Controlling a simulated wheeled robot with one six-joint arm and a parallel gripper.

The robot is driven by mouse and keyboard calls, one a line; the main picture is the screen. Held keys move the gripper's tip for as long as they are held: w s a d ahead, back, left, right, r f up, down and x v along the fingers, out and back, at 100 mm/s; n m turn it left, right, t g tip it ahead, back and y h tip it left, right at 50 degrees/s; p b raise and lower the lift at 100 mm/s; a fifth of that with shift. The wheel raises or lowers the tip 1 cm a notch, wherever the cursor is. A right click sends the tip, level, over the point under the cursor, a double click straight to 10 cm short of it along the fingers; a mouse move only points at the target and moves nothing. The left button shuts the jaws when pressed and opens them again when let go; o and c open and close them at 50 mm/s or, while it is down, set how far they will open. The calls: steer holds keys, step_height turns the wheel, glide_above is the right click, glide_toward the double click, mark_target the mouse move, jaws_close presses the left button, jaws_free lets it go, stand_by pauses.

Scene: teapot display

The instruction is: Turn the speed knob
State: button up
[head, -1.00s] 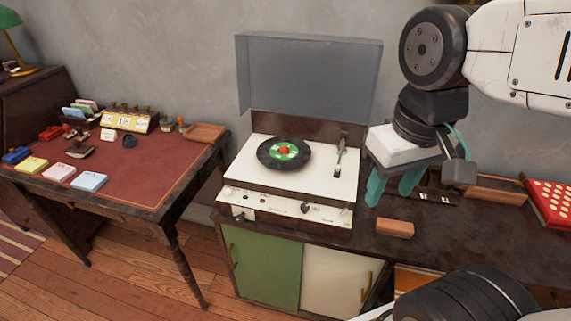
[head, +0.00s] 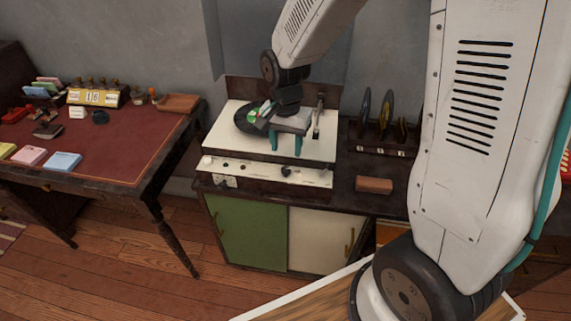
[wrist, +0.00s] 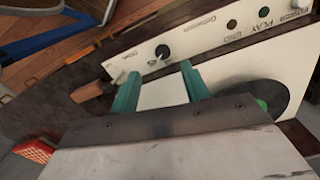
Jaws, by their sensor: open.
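The record player (head: 225,142) has a white top and a white front panel with small controls. A dark round knob (head: 286,171) sits on the right part of that panel; it also shows in the wrist view (wrist: 162,52). The lettering near it is too small to read surely. My gripper (head: 285,152) is open and empty, its teal fingers pointing down over the front of the white top, above and behind the knob. In the wrist view my gripper (wrist: 159,73) has the knob just beyond the gap between its fingertips, not between them.
A black record (head: 243,122) with a green label is partly hidden by my gripper. The tonearm (head: 318,118) stands to the right. A brown block (head: 374,185) lies on the cabinet, with a record rack (head: 380,149) behind it.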

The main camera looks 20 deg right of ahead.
mark_target(285, 169)
steer(key=shift+w+m, duration=0.2)
steer(key=shift+m, duration=0.1)
steer(key=shift+f, duration=0.3)
step_height(285, 169, down, 7)
steer(key=shift+f, duration=0.1)
steer(key=c, duration=1)
